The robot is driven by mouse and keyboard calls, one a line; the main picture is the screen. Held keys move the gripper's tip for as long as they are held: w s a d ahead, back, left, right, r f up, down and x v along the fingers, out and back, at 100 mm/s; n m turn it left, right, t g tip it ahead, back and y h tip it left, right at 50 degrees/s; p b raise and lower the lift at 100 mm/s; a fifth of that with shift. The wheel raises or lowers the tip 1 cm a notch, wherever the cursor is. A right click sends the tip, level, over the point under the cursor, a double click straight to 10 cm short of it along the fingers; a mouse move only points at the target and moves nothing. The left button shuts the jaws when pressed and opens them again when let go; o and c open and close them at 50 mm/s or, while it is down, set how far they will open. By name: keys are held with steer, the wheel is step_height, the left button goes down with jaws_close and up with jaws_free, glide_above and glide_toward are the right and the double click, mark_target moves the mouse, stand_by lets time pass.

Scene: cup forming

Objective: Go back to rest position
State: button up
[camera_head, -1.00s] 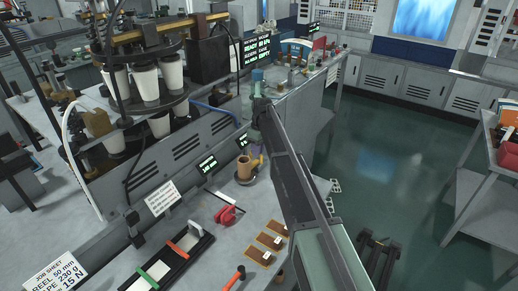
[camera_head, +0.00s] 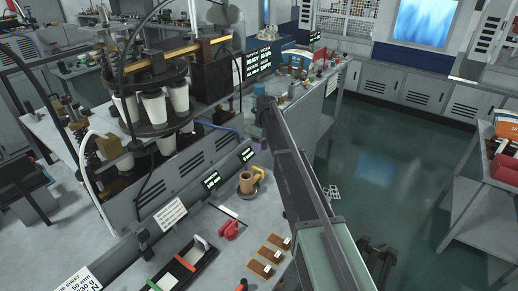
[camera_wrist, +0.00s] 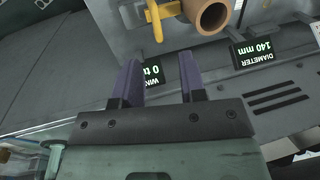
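My gripper (camera_wrist: 160,82) shows in the wrist view with its two dark purple fingers apart and nothing between them. Behind them is a grey panel with a small display (camera_wrist: 153,75). In the head view my arm crosses the middle of the picture, reaching over the bench edge, and I cannot make out the fingertips clearly there. A brown hollow cylinder (camera_head: 245,182) with a yellow lever stands on a round base on the bench. In the wrist view this cylinder (camera_wrist: 212,14) is at the top, beyond the fingers and apart from them.
A machine with white paper cups (camera_head: 154,108) on a round carrier stands at the left. Red and green strips in a black tray (camera_head: 205,262), a red tool (camera_head: 229,230) and brown pieces (camera_head: 270,254) lie on the bench. Green floor at the right is open, with a side table (camera_head: 480,185) beyond.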

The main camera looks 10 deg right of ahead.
steer(key=s+m+t+h, duration=0.1)
steer(key=s+m, duration=0.8)
steer(key=s, duration=2.9)
steer(key=shift+d+r+t+h+b, duration=0.15)
steer(key=shift+r+t+h+b, duration=0.05)
steer(key=shift+t+h+b, duration=0.15)
